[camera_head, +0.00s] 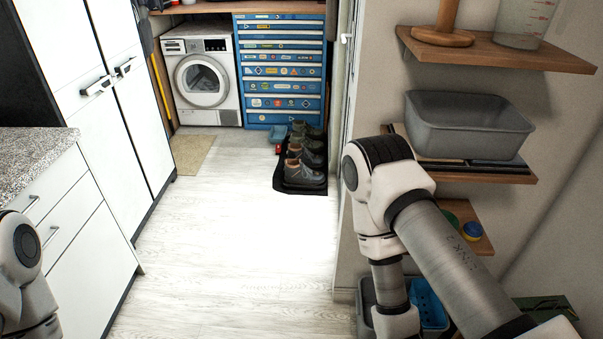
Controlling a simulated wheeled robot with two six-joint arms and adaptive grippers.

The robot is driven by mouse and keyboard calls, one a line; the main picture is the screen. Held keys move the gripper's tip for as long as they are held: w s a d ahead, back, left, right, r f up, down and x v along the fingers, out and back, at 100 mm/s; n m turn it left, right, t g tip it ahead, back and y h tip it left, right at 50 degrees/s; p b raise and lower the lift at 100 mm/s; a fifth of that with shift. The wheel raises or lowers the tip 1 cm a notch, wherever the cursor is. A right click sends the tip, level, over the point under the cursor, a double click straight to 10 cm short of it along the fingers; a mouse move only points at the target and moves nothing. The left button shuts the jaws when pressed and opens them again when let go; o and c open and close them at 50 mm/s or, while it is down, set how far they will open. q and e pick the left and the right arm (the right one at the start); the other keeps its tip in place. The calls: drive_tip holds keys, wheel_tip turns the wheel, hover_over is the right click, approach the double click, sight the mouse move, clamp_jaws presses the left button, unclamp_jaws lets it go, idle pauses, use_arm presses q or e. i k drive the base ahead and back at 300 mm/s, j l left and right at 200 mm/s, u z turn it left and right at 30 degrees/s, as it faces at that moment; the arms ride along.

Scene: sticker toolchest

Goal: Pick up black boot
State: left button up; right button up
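Several dark boots and shoes stand in a row on a black tray (283,184) on the floor, in front of the blue tool chest. The nearest boot (299,173) is grey-brown with a dark sole. Behind it are a darker boot (310,156) and further dark footwear that partly overlap each other. I cannot tell for sure which one is the black boot. Neither of my grippers shows; only part of my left arm at the lower left and my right arm at the right are in view, both well short of the boots.
A blue tool chest (280,70) with stickers and a white washing machine (205,82) stand at the back. White cabinets line the left. Wall shelves with a grey bin (468,125) are at the right. The pale wooden floor (230,240) between is clear, with a beige mat (191,154).

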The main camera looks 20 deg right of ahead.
sight(296, 172)
drive_tip(key=i+j, duration=0.15)
drive_tip(key=i, duration=0.45)
drive_tip(key=i+j, duration=0.1)
drive_tip(key=i, duration=0.5)
drive_tip(key=i+j+z, duration=0.1)
drive_tip(key=i, duration=0.55)
drive_tip(key=i+j, duration=0.2)
drive_tip(key=i, duration=0.4)
drive_tip(key=i+l+z, duration=0.15)
drive_tip(key=i+l, duration=1.6)
drive_tip(key=l, duration=0.1)
